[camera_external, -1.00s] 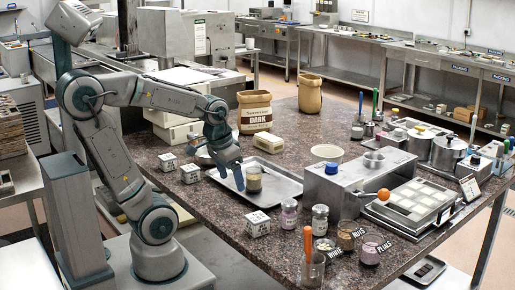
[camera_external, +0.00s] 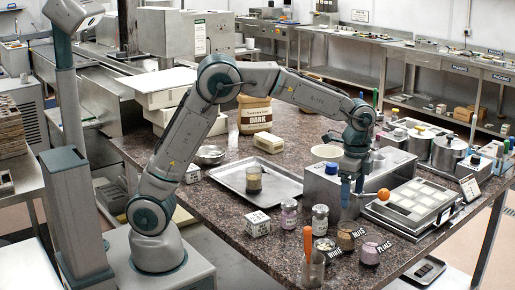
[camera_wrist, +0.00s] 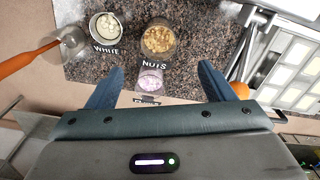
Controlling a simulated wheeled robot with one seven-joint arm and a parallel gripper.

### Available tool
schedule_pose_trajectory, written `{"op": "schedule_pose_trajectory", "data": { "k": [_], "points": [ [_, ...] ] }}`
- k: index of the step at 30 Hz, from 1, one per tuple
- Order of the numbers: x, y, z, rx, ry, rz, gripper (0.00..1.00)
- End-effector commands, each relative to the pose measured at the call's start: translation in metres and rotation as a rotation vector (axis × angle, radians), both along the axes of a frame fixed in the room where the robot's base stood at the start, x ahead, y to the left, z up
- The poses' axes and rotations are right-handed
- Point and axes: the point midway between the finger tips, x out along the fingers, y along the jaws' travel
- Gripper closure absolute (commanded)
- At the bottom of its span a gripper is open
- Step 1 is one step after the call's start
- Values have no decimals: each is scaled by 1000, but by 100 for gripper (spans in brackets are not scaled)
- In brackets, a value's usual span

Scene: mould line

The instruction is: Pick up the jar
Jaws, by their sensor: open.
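Several jars and glasses stand on the speckled counter, and the frames do not show which one is the task's jar. A lidded jar with pink contents (camera_external: 289,217) and a lidded jar with pale contents (camera_external: 320,221) stand near the front edge. Open glasses hold white pieces (camera_wrist: 106,28), nuts (camera_wrist: 158,40) and pink pieces (camera_wrist: 150,79). A glass with brown contents (camera_external: 254,181) stands on the metal tray (camera_external: 230,179). My gripper (camera_external: 352,200) is open and empty, pointing down above the open glasses; the pink glass appears between its fingers in the wrist view.
A metal box (camera_external: 320,190) with a blue knob stands beside my gripper. An orange-handled tool (camera_external: 308,243) stands in a glass at the front edge. A dotted cube (camera_external: 257,223) stands left of the jars.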

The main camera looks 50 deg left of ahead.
Motion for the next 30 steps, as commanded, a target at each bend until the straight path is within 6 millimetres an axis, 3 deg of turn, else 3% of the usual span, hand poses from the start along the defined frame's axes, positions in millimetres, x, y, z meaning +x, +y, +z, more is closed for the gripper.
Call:
{"op": "schedule_pose_trajectory", "data": {
  "k": [5, 15, 23, 30],
  "points": [
    [1, -9, -13, 9, 5, -32, 25],
    [0, -8, -75, 9, 6, -29, 25],
    [0, -7, -94, 8, 3, -29, 25],
    [-1, -3, -129, 9, 5, -29, 25]
  ]
}}
